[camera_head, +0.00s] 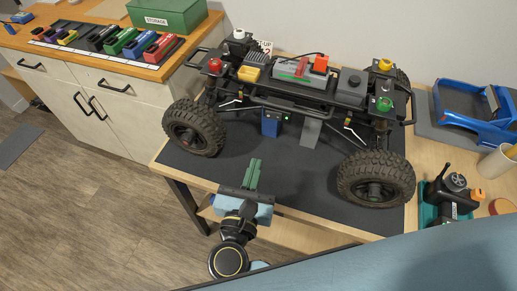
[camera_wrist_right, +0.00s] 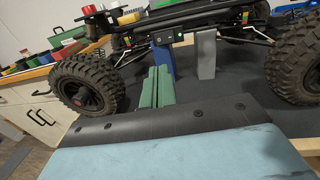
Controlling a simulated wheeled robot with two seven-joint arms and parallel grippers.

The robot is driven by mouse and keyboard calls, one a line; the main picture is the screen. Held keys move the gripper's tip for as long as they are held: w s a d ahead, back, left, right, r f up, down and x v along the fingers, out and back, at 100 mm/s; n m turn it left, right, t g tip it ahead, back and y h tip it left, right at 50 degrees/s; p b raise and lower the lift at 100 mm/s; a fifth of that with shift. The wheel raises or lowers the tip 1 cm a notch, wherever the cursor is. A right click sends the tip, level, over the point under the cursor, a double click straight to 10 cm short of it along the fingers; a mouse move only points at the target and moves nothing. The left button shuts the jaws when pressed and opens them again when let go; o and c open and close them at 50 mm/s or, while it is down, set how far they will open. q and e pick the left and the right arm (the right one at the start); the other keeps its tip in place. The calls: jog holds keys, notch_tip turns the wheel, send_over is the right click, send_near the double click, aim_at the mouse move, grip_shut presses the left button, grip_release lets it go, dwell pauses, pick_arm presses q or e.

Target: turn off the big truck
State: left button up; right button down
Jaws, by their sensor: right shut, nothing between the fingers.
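The big truck (camera_head: 310,95) is a black crawler chassis with large knobby tires, standing on a dark mat (camera_head: 240,185) on the table. It also shows in the right wrist view (camera_wrist_right: 135,40). A small black box with a lit green spot (camera_wrist_right: 180,38) sits on its near side, above a blue stand (camera_head: 271,122) and beside a grey one (camera_head: 311,131). My right gripper (camera_head: 254,166) has green fingers, shut and empty, in front of the truck's near side between its two near wheels, apart from it. The fingers also show in the right wrist view (camera_wrist_right: 158,84). My left gripper is out of view.
A blue truck body (camera_head: 470,115) lies at the right, with a green-and-black device (camera_head: 447,198) and a cup (camera_head: 497,163) near it. At the left, a cabinet (camera_head: 100,100) carries colored blocks and a green storage box (camera_head: 168,14).

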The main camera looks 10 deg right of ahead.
aim_at(269, 117)
jog(key=p+x, duration=0.1)
jog(key=x, duration=1.2)
